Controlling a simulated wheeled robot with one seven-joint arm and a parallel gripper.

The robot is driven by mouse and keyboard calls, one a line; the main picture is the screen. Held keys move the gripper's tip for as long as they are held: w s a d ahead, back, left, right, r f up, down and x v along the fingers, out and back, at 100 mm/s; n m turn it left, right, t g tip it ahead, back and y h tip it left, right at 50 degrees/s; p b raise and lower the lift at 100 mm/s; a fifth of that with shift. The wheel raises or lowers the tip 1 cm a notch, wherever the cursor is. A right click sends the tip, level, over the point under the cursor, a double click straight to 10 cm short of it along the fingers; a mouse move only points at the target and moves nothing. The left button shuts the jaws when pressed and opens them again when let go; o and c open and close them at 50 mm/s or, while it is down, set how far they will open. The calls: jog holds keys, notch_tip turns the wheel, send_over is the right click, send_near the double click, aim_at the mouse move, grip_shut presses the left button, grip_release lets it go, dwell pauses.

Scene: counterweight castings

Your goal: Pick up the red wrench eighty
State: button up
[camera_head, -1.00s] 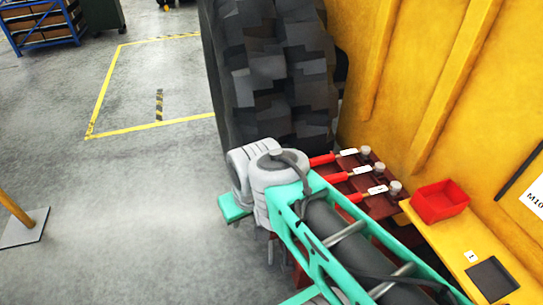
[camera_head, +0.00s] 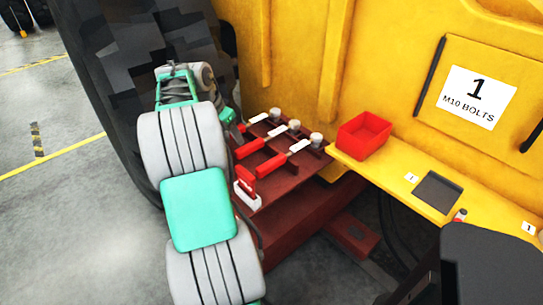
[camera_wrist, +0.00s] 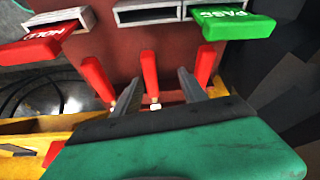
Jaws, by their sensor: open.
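Three red-handled wrenches lie side by side on a dark red shelf (camera_head: 285,182) in the head view: a back one (camera_head: 259,118), a middle one (camera_head: 250,148) and a front one (camera_head: 271,166). Each has a white label that is too small to read, so I cannot tell which is eighty. In the wrist view three red handles show: left (camera_wrist: 97,79), middle (camera_wrist: 149,73) and right (camera_wrist: 205,65). My gripper (camera_wrist: 160,84) is open and empty, its dark fingers to either side of the middle handle's line. In the head view my arm hides the gripper's fingers.
A red block marked HOLD (camera_wrist: 45,42) and a green block marked PASS (camera_wrist: 236,25) flank the handles. A red bin (camera_head: 362,136) and a dark pad (camera_head: 438,191) are on the yellow ledge (camera_head: 400,180). A large tyre (camera_head: 130,80) and yellow wall (camera_head: 390,60) stand close by.

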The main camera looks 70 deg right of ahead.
aim_at(254, 143)
jog(key=shift+m, duration=0.9)
jog(key=s+d+f, duration=0.3)
jog(key=shift+s+d, duration=0.1)
jog(key=shift+d, duration=0.15)
jog(key=x, duration=0.4)
jog(key=s+b+x, duration=0.1)
jog(key=x, duration=0.2)
jog(key=shift+s+d+r, duration=0.1)
jog(key=shift+d+r, duration=0.2)
jog(key=shift+c, duration=0.4)
grip_shut()
jog(key=shift+r, duration=0.15)
